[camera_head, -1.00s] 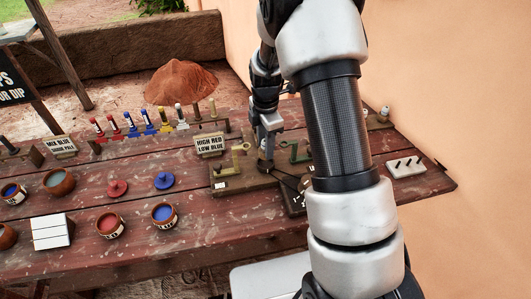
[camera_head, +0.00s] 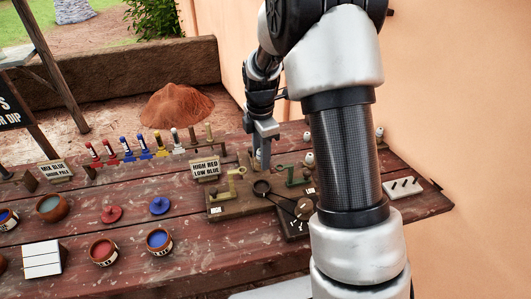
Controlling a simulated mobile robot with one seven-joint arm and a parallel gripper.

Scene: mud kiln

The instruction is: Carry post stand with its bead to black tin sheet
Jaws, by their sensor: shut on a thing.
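My gripper (camera_head: 262,154) is at the back of the bench, behind the wooden board with the hooked green and brass pieces. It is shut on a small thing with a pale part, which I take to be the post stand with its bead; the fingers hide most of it. I cannot tell whether it touches the bench. A dark flat plate with white marks (camera_head: 293,229), possibly the black tin sheet, lies in front of the board, partly hidden by my arm. Other small white-topped pieces stand right of the gripper (camera_head: 309,159).
The wooden board (camera_head: 228,211) carries a dark ring with a handle (camera_head: 262,188). A "HIGH RED LOW BLUE" sign (camera_head: 205,169) stands left of the gripper. Paint pots (camera_head: 160,241), lids and a row of coloured tubes fill the left. A white slotted block (camera_head: 404,187) lies at the right.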

